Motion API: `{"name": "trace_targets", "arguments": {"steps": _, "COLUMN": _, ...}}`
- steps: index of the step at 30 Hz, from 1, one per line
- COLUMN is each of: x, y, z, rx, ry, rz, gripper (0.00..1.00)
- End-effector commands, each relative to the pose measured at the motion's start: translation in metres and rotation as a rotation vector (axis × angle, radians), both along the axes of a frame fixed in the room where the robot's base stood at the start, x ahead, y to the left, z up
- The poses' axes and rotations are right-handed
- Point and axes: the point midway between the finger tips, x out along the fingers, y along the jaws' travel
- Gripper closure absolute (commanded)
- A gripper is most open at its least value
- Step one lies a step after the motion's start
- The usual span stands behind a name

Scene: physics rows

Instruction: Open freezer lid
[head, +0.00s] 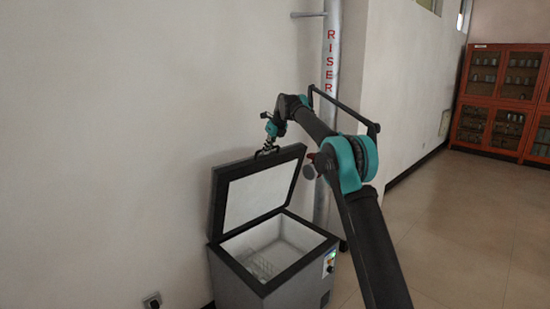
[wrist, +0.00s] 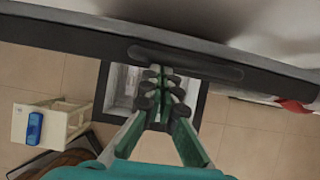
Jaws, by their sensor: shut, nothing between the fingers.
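The chest freezer (head: 323,288) stands against the wall in the head view. Its lid (head: 258,192) is raised, tilted up steeply towards the wall, and the white interior (head: 270,248) is exposed. My gripper (head: 267,150) is at the lid's upper front edge, close to the dark handle there. In the wrist view my gripper (wrist: 162,88) is shut with nothing between its fingers. The lid's dark edge (wrist: 70,38) with its long handle (wrist: 185,62) runs just beyond the fingertips; whether they touch is unclear. The freezer's opening (wrist: 122,88) shows below, partly hidden by the fingers.
A grey pipe marked RISER (head: 331,60) stands right beside the freezer. The wall (head: 120,130) is close behind the lid. Orange cabinets (head: 500,100) stand far right, with clear floor (head: 450,225) before them.

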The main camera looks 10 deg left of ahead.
Motion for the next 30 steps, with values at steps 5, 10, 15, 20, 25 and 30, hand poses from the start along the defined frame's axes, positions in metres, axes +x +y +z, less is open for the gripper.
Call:
{"name": "trace_targets", "arguments": {"steps": 5, "x": 0.004, "y": 0.014, "z": 0.007, "rx": 0.0, "ry": 0.0, "rz": 0.0, "gripper": 1.0}}
{"name": "trace_targets", "arguments": {"steps": 10, "x": 0.005, "y": 0.021, "z": 0.01, "rx": -0.001, "ry": -0.001, "rz": 0.0, "gripper": 1.0}}
{"name": "trace_targets", "arguments": {"steps": 15, "x": 0.005, "y": 0.023, "z": 0.011, "rx": -0.001, "ry": -0.001, "rz": 0.0, "gripper": 1.0}}
{"name": "trace_targets", "arguments": {"steps": 20, "x": 0.005, "y": 0.023, "z": 0.011, "rx": 0.0, "ry": 0.0, "rz": 0.0, "gripper": 1.0}}
{"name": "trace_targets", "arguments": {"steps": 25, "x": 0.005, "y": 0.023, "z": 0.011, "rx": 0.0, "ry": 0.0, "rz": 0.0, "gripper": 1.0}}
{"name": "trace_targets", "arguments": {"steps": 30, "x": 0.003, "y": 0.02, "z": 0.018, "rx": 0.0, "ry": 0.0, "rz": -0.001, "gripper": 1.0}}
